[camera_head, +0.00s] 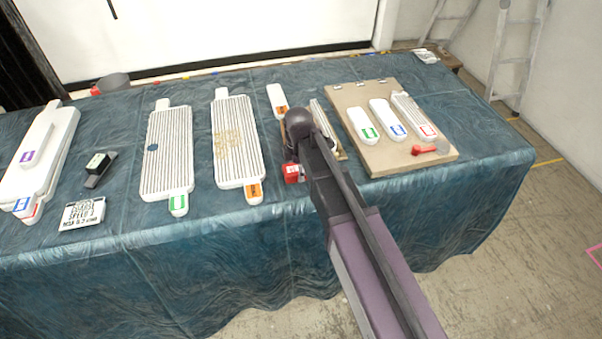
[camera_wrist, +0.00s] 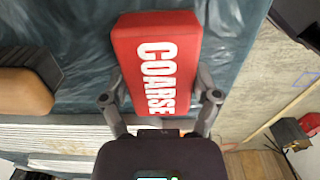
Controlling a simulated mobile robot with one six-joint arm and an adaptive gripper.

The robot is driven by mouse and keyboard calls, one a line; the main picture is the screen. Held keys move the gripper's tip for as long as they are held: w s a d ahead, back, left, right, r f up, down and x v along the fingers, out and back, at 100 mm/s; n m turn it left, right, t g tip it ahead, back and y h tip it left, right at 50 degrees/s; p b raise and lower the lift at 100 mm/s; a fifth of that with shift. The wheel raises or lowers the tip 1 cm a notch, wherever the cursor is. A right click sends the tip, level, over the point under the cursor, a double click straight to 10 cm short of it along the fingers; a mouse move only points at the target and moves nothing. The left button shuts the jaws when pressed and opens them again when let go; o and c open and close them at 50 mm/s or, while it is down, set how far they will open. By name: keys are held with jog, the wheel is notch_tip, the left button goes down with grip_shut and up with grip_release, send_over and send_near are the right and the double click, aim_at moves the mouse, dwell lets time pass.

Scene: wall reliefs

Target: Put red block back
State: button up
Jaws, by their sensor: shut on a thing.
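The red block (camera_head: 292,172) is near the front edge of the table, partly hidden by my arm in the head view. In the wrist view the red block (camera_wrist: 155,62) shows the white word COARSE. My gripper (camera_wrist: 160,98) is shut on it, one finger at each long side near its lower end. In the head view my gripper is mostly hidden behind my arm. I cannot tell whether the block touches the cloth.
A blue-green cloth covers the table (camera_head: 110,240). Ribbed white plates (camera_head: 168,150) lie left of my arm. A board (camera_head: 385,160) with several labelled white stones lies right. A black block (camera_head: 99,163) and a small sign (camera_head: 83,213) are at the left.

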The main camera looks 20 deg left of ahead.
jog(key=shift+f, duration=0.15)
jog(key=o, duration=0.9)
jog(key=shift+r, duration=0.2)
notch_tip(320, 180, up, 12)
jog(key=p, duration=1.2)
jog(key=shift+d, duration=0.1)
dwell(0.8)
jog(key=s+d+m, duration=0.2)
jog(key=d+m, duration=0.6)
jog(key=d, duration=0.4)
jog(key=s+d+m, duration=0.2)
jog(key=d+m, duration=0.6)
jog(key=d, duration=0.4)
jog(key=s+d+m, duration=0.1)
jog(key=d+m, duration=0.7)
jog(key=d, duration=0.5)
jog(key=shift+s+d, duration=0.1)
jog(key=shift+s, duration=0.3)
